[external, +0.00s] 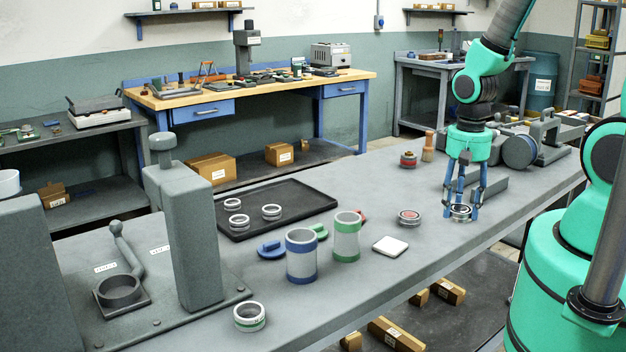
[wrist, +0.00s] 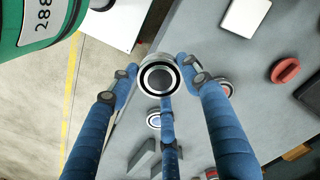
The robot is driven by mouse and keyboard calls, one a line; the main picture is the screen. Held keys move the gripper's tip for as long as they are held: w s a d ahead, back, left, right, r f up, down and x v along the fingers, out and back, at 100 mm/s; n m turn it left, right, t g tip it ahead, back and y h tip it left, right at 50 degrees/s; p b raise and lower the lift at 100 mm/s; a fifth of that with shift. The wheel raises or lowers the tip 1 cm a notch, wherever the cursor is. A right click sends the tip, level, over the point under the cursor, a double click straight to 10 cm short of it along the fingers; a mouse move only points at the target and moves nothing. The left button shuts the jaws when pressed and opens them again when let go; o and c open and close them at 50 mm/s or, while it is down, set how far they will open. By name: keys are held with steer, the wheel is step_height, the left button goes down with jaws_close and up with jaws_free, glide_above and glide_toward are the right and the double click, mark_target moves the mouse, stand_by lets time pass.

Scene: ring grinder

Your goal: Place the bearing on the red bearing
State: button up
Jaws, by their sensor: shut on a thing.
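My gripper (external: 461,208) is shut on a grey metal bearing (external: 460,213), low over the right part of the long grey bench. In the wrist view the held bearing (wrist: 158,77) sits between the blue fingers, with a dark centre. The red bearing (external: 409,217), a ring with a red band or centre, lies on the bench to the left of my gripper. In the wrist view it is partly hidden behind the right finger (wrist: 226,86). The held bearing is apart from the red one. Whether it touches the bench I cannot tell.
Another ring (wrist: 153,119) shows beyond the held bearing. A white pad (external: 390,246), green and blue banded cylinders (external: 347,237) and a black tray (external: 300,200) of rings stand left. Grey angle blocks (external: 489,189), a red-topped part (external: 408,160) and a brush (external: 428,147) lie behind.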

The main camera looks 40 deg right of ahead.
steer(key=b, duration=0.2)
glide_above(410, 215)
steer(key=shift+w+d+f, duration=0.1)
steer(key=shift+w+f, duration=0.05)
steer(key=shift+f, duration=0.55)
steer(key=shift+f, duration=1.75)
steer(key=shift+f, duration=0.1)
steer(key=o, duration=1.4)
step_height(410, 215, up, 12)
steer(key=shift+r+p, duration=0.1)
steer(key=shift+p, duration=0.8)
